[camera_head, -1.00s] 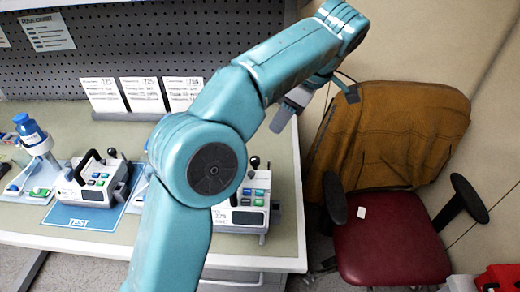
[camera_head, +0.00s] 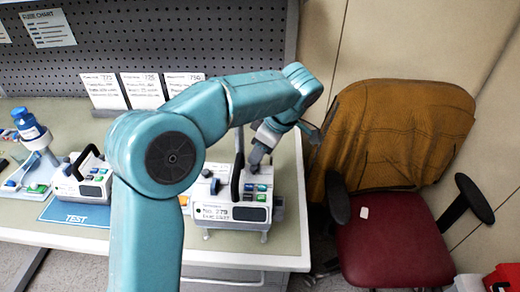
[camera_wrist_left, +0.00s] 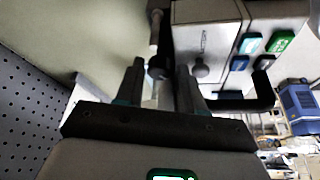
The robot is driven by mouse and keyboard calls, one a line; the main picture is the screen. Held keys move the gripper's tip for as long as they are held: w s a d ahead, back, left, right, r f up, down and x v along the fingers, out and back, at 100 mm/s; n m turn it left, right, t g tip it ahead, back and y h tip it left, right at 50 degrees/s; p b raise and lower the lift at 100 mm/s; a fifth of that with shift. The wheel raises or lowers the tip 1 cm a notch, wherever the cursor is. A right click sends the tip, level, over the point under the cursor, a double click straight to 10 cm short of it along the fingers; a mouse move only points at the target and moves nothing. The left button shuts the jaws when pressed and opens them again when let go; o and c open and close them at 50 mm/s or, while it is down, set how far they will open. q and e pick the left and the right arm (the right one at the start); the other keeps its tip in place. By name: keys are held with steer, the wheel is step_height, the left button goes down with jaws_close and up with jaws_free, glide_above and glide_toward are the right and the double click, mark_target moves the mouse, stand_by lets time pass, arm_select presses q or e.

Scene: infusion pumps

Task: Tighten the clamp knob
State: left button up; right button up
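The white infusion pump (camera_head: 215,213) stands at the right end of the bench, with a black handle, coloured buttons and a front display. My left gripper (camera_head: 257,160) reaches down behind its right part. In the left wrist view, the gripper (camera_wrist_left: 160,85) is open, fingers apart. A dark round knob (camera_wrist_left: 158,67) on a thin rod shows between the fingers, with no visible grip on it. A second dark knob (camera_wrist_left: 200,71) sits against the pump casing (camera_wrist_left: 207,38), just beyond the right finger. I cannot tell which is the clamp knob. My right gripper is not in view.
White cards (camera_head: 141,90) stand at the back before the pegboard (camera_head: 180,38). A chair (camera_head: 395,240) is right of the bench.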

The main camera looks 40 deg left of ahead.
arm_select(q)
jaws_close()
steer(key=shift+f+m+t+b, duration=0.2)
steer(key=shift+m+t+b, duration=0.2)
steer(key=shift+m+b, duration=0.55)
steer(key=shift+s+m+t+b, duration=0.15)
steer(key=shift+m+t+b, duration=0.25)
steer(key=shift+m+b, duration=0.65)
steer(key=m+t, duration=0.1)
steer(key=m, duration=0.1)
steer(key=shift+s+m+b, duration=0.1)
steer(key=shift+m+b, duration=0.3)
steer(key=shift+m+t+h+b, duration=0.3)
steer(key=shift+m+h+b, duration=0.2)
steer(key=shift+m, duration=0.6)
steer(key=shift+r, duration=0.1)
jaws_free()
